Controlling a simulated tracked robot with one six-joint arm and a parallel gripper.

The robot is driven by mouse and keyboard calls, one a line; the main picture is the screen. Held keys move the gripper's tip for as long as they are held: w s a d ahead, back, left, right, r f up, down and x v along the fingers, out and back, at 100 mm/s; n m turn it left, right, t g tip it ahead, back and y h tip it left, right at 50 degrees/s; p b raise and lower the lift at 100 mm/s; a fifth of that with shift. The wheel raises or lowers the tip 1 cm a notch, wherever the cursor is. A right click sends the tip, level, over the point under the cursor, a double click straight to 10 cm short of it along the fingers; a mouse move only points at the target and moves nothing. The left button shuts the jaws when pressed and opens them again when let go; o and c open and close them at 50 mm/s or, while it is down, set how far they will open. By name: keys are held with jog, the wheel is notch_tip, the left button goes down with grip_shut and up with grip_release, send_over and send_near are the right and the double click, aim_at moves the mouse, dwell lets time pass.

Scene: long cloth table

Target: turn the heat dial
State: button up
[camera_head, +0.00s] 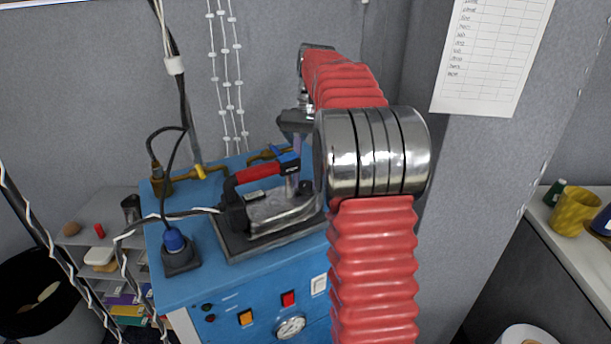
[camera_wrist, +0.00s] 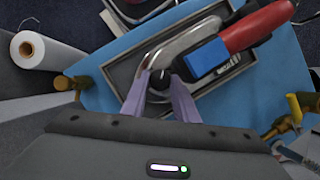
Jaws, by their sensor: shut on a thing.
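An iron with a metal body (camera_head: 285,210) and a red handle (camera_head: 258,172) rests in a dark tray (camera_head: 240,248) on the blue cabinet's top. In the wrist view, the red handle (camera_wrist: 255,25) and a blue block (camera_wrist: 207,58) lie right of the dial. The heat dial (camera_wrist: 161,76) is a small dark round knob on the iron's metal body. My gripper (camera_wrist: 159,85) has its pale purple fingers on either side of the dial, shut on it. In the head view, my gripper (camera_head: 293,180) points down over the iron, and the dial cannot be made out there.
The blue cabinet (camera_head: 185,285) has buttons and a gauge (camera_head: 290,327) on its front. A blue plug (camera_head: 174,240), brass pipes (camera_head: 200,172) and hanging cables stand left of and behind the iron. A shelf (camera_head: 95,235) is at left, and a counter (camera_head: 570,240) at right.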

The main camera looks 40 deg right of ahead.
jog(key=shift+a, duration=0.1)
dwell(0.3)
jog(key=o, duration=1.1)
jog(key=shift+c, duration=0.2)
jog(key=shift+s+d+r+m, duration=0.1)
jog(key=shift+d+r+m, duration=0.2)
jog(key=shift+r, duration=0.1)
jog(key=s+d+r+m+t, duration=0.1)
jog(key=d+r+m+t, duration=0.1)
jog(key=r+m, duration=0.4)
jog(key=s+d+r+m+t, duration=0.2)
jog(key=r+m+t, duration=0.1)
jog(key=r+m, duration=0.3)
jog(key=shift+s+d+m+y, duration=0.2)
jog(key=shift+m+y, duration=0.2)
jog(key=shift+m, duration=0.5)
jog(key=shift+f, duration=0.1)
